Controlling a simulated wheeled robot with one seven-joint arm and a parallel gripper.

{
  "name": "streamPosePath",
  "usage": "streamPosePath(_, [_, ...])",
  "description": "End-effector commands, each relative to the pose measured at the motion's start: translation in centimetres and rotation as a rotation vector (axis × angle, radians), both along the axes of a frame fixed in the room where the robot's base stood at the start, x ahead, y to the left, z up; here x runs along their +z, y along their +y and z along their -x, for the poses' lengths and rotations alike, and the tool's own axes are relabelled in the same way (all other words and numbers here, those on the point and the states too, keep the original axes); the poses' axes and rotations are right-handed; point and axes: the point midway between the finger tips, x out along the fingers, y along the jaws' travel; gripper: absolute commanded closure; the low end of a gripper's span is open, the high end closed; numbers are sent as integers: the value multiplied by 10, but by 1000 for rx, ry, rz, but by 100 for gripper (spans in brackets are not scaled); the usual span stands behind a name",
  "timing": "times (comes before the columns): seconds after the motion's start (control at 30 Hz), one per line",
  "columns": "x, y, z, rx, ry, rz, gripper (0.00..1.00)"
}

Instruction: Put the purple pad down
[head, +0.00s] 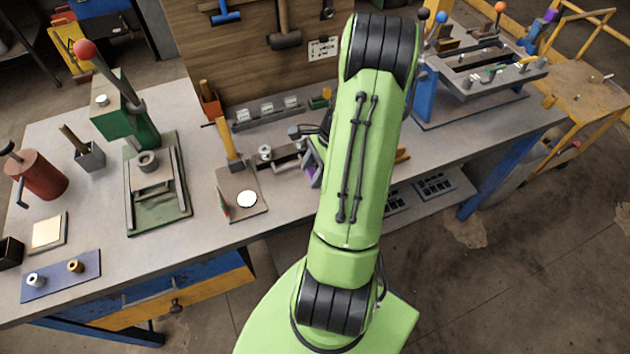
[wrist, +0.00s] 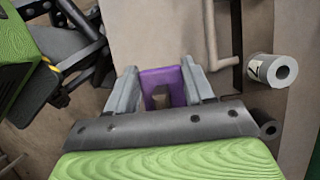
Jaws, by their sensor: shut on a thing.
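My gripper (wrist: 161,88) is shut on the purple pad (wrist: 176,77), which sits between its two grey fingers in the wrist view. The pad looks like a small block with an opening, and a brown surface shows through it. The arm hides most of my gripper there. I cannot tell whether the pad touches anything below it.
Left of the pad, a small board (head: 262,206) carries a white disc (head: 247,199). A green press (head: 157,200) and a blue plate (head: 88,268) stand further left. In the wrist view, a grey hollow cylinder (wrist: 265,70) lies at the right. Bare bench shows near the front edge.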

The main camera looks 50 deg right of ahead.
Motion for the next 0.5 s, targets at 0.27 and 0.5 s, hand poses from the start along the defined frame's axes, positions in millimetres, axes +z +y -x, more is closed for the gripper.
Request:
streamPosePath(0.27, [-39, 0, 0, 3, 0, 0, 72])
streamPosePath(0.5, [-40, 0, 0, 3, 0, 1, 72])
